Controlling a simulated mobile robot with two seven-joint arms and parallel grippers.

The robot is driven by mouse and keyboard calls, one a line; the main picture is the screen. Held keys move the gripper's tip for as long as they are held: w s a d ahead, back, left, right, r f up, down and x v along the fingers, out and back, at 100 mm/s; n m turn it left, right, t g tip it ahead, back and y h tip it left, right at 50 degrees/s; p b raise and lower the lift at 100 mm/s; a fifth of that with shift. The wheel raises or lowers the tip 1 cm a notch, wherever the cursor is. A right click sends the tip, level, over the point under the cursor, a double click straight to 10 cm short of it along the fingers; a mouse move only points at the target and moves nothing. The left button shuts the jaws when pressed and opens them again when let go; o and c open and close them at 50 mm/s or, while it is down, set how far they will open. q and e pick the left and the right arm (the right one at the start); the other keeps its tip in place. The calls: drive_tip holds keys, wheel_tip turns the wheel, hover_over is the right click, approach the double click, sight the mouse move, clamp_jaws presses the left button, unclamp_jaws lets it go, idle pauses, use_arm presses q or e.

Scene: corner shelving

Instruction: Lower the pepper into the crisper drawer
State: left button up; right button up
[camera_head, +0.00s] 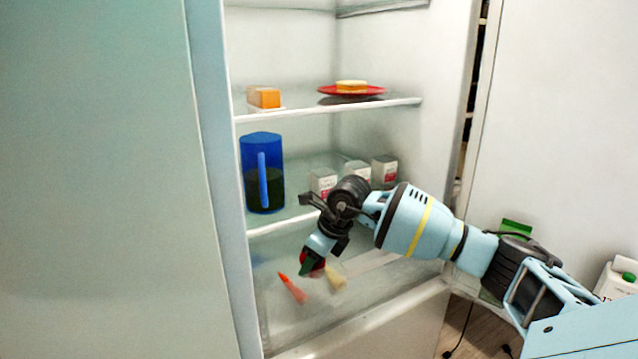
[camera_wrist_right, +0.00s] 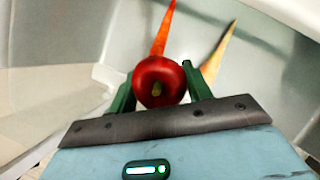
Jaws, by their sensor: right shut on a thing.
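The red pepper (camera_wrist_right: 160,82) is round with a greenish stem. It sits between the green fingers of my right gripper (camera_wrist_right: 160,88) in the right wrist view. In the head view the right gripper (camera_head: 311,266) points down into the fridge, shut on the pepper, which is mostly hidden by the fingers. The crisper drawer (camera_head: 352,302) is the pale bin at the bottom of the fridge. The gripper is over it; the exact height above its floor is hard to tell. My left gripper is not in view.
An orange carrot (camera_head: 293,288) and a pale root (camera_head: 335,278) lie in the drawer below the pepper. Above are shelves with a blue pitcher (camera_head: 262,172), several cartons (camera_head: 384,171), a red plate (camera_head: 352,91) and an orange block (camera_head: 264,97). The fridge's left edge (camera_head: 222,200) is near.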

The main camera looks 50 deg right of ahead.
drive_tip(key=shift+f+b, duration=0.35)
drive_tip(key=shift+f, duration=0.55)
drive_tip(key=shift+a+f, duration=0.15)
drive_tip(key=shift+f, duration=0.15)
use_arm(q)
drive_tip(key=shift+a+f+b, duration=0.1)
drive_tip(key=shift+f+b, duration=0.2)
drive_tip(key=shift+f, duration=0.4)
use_arm(e)
drive_tip(key=shift+w+f, duration=0.1)
drive_tip(key=shift+f, duration=0.1)
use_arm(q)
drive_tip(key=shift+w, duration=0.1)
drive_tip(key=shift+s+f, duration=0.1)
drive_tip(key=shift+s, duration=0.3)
use_arm(e)
drive_tip(key=shift+f, duration=0.2)
use_arm(q)
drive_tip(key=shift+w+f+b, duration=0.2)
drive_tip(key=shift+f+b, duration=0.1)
drive_tip(key=shift+b, duration=0.1)
use_arm(e)
drive_tip(key=shift+f, duration=0.55)
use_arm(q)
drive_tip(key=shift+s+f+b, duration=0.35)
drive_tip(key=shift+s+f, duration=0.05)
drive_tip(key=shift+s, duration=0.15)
use_arm(e)
drive_tip(key=shift+f, duration=0.7)
